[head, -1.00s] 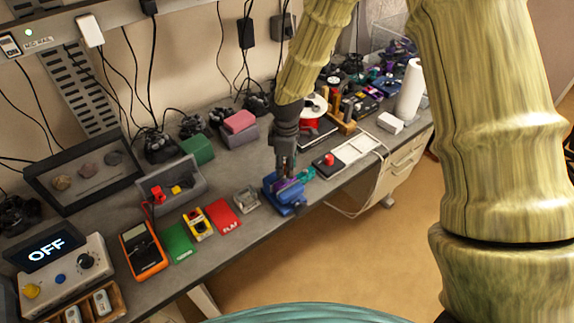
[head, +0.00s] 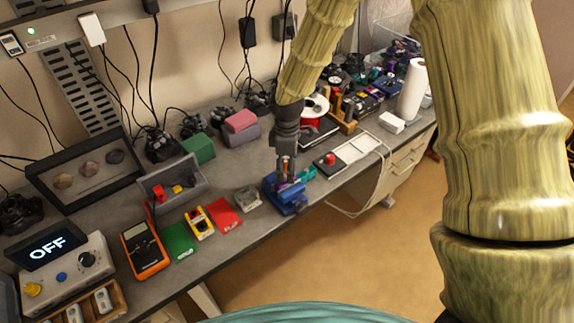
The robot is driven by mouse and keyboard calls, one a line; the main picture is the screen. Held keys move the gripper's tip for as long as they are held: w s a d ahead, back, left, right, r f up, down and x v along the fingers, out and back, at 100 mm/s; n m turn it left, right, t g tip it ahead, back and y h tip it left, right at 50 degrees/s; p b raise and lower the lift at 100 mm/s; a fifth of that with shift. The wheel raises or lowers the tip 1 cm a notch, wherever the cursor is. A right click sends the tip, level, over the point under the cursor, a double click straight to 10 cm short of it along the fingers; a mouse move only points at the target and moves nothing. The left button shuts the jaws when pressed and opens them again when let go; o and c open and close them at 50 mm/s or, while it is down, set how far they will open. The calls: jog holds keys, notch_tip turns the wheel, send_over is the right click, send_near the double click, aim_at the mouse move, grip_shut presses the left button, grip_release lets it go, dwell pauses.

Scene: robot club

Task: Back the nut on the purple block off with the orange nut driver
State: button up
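The purple block (head: 284,186) shows as a small patch at the top of a blue vise (head: 290,202) near the front edge of the bench. My gripper (head: 286,172) points down directly over the block, its fingertips close to it or touching; I cannot tell which. A small reddish-brown patch shows between the fingers, but I cannot make out whether it is the orange nut driver. The nut is hidden or too small to see. A teal-green piece (head: 306,174) sits just right of the fingers.
Left of the vise are a small clear tray (head: 248,198), a red card (head: 224,214), a yellow device (head: 200,222) and an orange multimeter (head: 146,250). A red-button box (head: 328,161) and a white frame (head: 356,150) lie to the right. The bench's front edge is close.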

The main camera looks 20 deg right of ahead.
jog(key=m, duration=1.2)
jog(key=shift+m, duration=0.3)
